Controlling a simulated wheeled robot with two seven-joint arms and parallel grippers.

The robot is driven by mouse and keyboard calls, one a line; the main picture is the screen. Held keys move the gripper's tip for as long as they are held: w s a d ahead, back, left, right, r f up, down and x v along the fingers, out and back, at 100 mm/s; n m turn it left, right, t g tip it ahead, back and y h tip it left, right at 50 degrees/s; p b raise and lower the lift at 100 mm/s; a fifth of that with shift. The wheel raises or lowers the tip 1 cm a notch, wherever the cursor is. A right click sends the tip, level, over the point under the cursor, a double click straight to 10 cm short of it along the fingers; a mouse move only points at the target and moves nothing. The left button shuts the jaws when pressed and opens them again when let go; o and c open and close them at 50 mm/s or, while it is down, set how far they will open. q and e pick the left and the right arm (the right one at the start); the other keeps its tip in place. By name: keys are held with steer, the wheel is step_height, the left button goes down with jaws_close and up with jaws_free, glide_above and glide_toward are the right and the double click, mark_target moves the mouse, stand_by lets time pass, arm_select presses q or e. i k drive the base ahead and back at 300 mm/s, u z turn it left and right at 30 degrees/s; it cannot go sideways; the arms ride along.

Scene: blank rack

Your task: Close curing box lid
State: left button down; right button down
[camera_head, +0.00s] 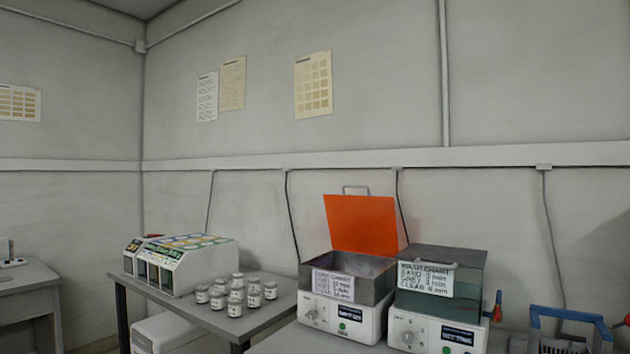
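The curing box (378,291) is a grey open-topped metal box with a paper chart on its front. It stands on a white base unit with a knob, a green button and a small display. Its orange lid (362,226) stands raised at the back, tilted up, with a metal handle (355,190) on its top edge. The box interior is partly visible and looks empty. Neither of my grippers shows in the head view.
A closed grey-green wash box (470,274) stands close on the right on a similar base. A blue-handled rack (570,314) is at far right. A side table (262,319) at left holds several white jars (235,308) and a white case (190,275).

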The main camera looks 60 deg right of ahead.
mark_target(365, 226)
steer(key=z, duration=0.25)
steer(key=i, duration=1.9)
steer(key=z, duration=1.7)
steer(key=i, duration=0.85)
steer(key=z, duration=0.85)
